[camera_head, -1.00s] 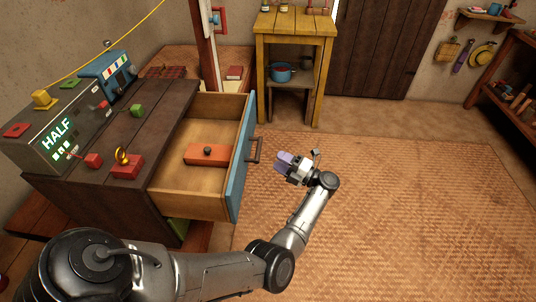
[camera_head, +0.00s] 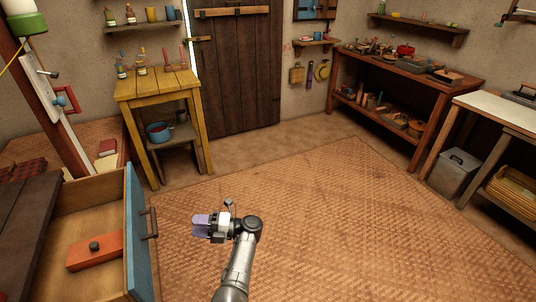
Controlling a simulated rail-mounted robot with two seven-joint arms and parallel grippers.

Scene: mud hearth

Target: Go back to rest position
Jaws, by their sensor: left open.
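My left gripper (camera_head: 201,226) is in the lower middle of the head view, over the woven mat. Its purple-padded fingers point left toward the open drawer, and nothing shows between them. It is apart from the drawer's dark handle (camera_head: 149,223). The drawer (camera_head: 84,205) with a blue front (camera_head: 139,238) stands pulled out at the lower left. An orange block with a dark knob (camera_head: 95,252) lies inside it. My right gripper is not in view.
The woven mat (camera_head: 350,220) leaves wide free floor on the right. A yellow table (camera_head: 158,86) with bottles stands behind the drawer. A wooden workbench (camera_head: 405,68) and a white-topped table (camera_head: 498,112) line the right side. A dark door (camera_head: 238,65) is at the back.

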